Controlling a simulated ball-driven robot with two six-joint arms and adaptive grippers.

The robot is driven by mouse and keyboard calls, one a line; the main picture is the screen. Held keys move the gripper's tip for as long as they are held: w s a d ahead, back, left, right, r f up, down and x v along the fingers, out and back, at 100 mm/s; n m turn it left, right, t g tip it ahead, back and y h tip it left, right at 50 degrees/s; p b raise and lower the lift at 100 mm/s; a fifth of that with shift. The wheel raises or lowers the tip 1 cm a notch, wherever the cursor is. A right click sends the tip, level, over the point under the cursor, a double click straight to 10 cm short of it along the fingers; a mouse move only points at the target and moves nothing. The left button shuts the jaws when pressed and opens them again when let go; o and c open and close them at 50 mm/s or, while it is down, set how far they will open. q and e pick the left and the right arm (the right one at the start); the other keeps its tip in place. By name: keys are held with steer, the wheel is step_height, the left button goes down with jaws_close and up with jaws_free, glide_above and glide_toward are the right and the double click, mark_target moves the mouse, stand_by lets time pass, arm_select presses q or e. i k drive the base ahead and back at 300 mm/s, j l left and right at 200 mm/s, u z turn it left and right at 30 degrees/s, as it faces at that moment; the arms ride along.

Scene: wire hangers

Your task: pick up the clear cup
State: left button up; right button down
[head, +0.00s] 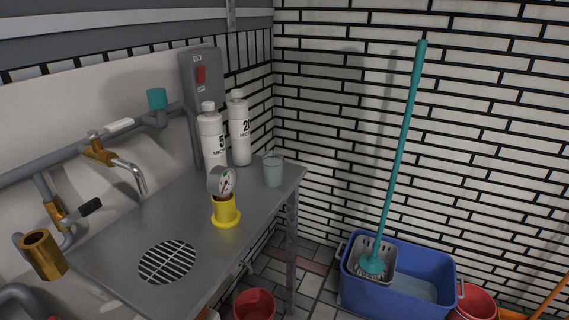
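The clear cup (273,171) stands upright near the far right corner of the grey metal counter (185,215) in the head view. It looks pale and see-through with a bluish tint. It stands to the right of two white bottles and behind a yellow gauge stand. Neither of my grippers shows in this view, and nothing holds the cup.
Close to the cup are white bottles (213,142) and (239,130) and a round gauge (222,181) on a yellow base (226,212). Pipes with a brass tap (98,151) run along the left wall. A blue mop bucket (407,285) stands on the floor at right.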

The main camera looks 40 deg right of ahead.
mark_target(273, 169)
steer(key=z, duration=1.1)
